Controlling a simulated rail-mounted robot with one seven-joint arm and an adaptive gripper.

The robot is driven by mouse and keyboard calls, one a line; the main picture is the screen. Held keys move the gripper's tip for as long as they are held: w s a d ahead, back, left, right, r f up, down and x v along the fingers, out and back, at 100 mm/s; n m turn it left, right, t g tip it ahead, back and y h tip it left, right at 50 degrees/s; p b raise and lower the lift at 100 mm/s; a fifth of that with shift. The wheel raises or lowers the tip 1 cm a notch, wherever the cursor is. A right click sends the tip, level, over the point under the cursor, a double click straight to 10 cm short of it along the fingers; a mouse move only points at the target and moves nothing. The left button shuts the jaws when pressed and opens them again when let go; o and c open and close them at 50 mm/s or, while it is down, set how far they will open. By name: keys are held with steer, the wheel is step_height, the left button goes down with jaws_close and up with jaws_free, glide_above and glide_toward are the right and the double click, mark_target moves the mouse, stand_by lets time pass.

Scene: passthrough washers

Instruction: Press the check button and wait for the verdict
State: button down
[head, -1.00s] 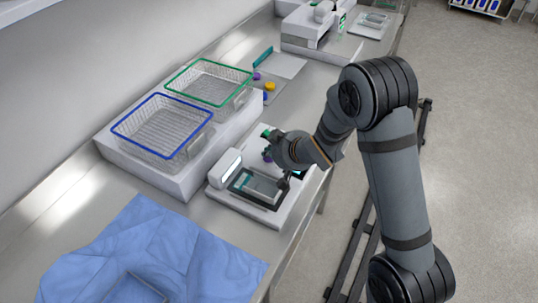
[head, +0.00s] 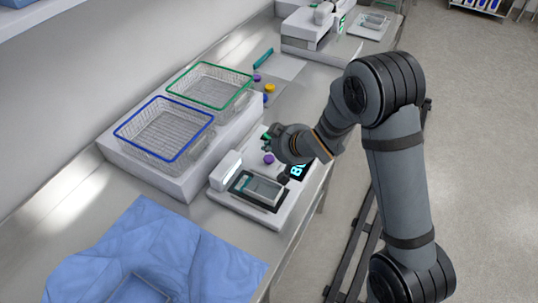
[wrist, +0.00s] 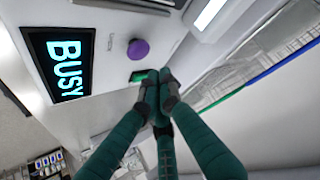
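The check machine (head: 218,187) is a white bench unit holding a small tray (head: 263,189) in a dark recess. Its dark screen (wrist: 62,62) reads BUSY in cyan in the wrist view; the head view shows part of the lettering (head: 297,170). A green button (wrist: 138,76) and a purple knob (wrist: 138,49) sit on its white top. The purple knob also shows in the head view (head: 268,159). My gripper (wrist: 159,84) has its teal fingers shut together and empty, tips right beside the green button. I cannot tell whether they touch it.
A blue-rimmed basket (head: 118,133) and a green-rimmed basket (head: 250,79) stand on a raised white block left of the machine. A crumpled blue cloth (head: 165,245) lies at the front. Small coloured items, including a yellow one (head: 269,87), lie behind.

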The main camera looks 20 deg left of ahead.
mark_target(269, 160)
step_height(269, 160, up, 3)
steer(key=shift+r+p, duration=0.15)
steer(key=shift+p, duration=0.75)
steer(key=shift+f+b, duration=0.95)
steer(key=shift+f, duration=0.4)
steer(key=shift+r+p, duration=0.35)
steer(key=shift+p, duration=0.7)
steer(key=shift+f+p, duration=0.1)
steer(key=shift+p, duration=0.5)
step_height(269, 160, up, 6)
steer(key=p, duration=0.3)
steer(key=shift+p, duration=0.35)
steer(key=shift+f, duration=0.1)
